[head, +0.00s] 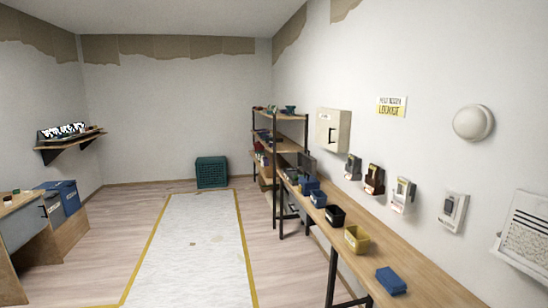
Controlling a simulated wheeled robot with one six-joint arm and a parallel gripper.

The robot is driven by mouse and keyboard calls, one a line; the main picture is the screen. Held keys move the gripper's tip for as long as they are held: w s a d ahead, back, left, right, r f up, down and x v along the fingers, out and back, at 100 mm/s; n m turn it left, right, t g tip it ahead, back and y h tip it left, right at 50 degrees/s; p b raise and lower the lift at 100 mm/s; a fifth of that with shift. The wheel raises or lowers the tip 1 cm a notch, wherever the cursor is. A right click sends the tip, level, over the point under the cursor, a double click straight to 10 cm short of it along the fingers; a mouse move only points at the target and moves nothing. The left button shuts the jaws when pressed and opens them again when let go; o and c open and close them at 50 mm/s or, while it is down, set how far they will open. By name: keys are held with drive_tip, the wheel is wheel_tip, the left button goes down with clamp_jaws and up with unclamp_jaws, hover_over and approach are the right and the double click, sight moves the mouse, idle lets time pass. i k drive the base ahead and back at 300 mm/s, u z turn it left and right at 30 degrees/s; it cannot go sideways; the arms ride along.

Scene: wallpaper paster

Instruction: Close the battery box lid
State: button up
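No battery box can be picked out for certain, and no lid is clearly seen open or shut. Several small boxes hang on the right wall above the bench: a grey one (353,167), a dark red-brown one (374,180), a pale one (403,195) and a grey-white one (453,211). A larger beige box (333,130) hangs farther back, and its front looks shut. A blue block-like box (391,280) lies on the near bench. My gripper is not in view.
A long wooden bench (425,292) runs along the right wall, with a yellow bin (357,240), a black bin (335,216) and blue bins. A shelf rack (276,147) and green crate (212,172) stand behind. A desk (22,207) stands left.

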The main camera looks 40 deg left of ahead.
sight(307, 163)
drive_tip(key=u, duration=1.65)
drive_tip(key=i, duration=1.75)
drive_tip(key=u, duration=0.5)
drive_tip(key=i, duration=2.35)
drive_tip(key=z, duration=0.55)
drive_tip(key=i, duration=2)
drive_tip(key=z, duration=1.05)
